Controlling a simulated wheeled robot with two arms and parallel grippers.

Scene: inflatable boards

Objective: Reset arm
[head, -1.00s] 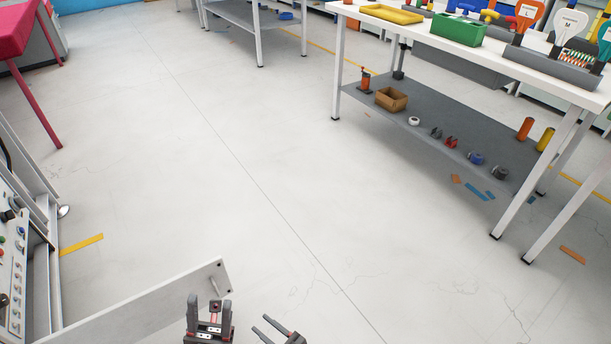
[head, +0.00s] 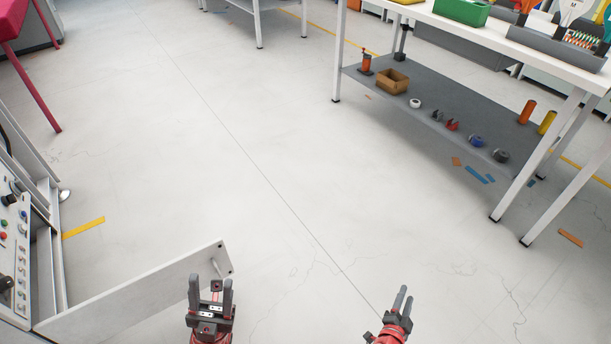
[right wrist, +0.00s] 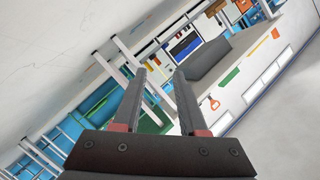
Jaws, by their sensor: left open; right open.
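My left gripper (head: 211,294) is at the bottom of the head view, its two dark fingers upright, apart and empty. It is close to the end of a pale panel (head: 130,298); I cannot tell whether they touch. My right gripper (head: 402,299) is further right over bare floor, its fingers pointing up and slightly right. The right wrist view shows its two fingers (right wrist: 158,95) spread with nothing between them. Both arms are mostly out of the picture.
A white workbench (head: 500,25) with a grey lower shelf (head: 420,92) stands at the upper right. The shelf holds a cardboard box (head: 392,81) and several small items. A control panel (head: 12,250) is at the left edge. The middle floor is clear.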

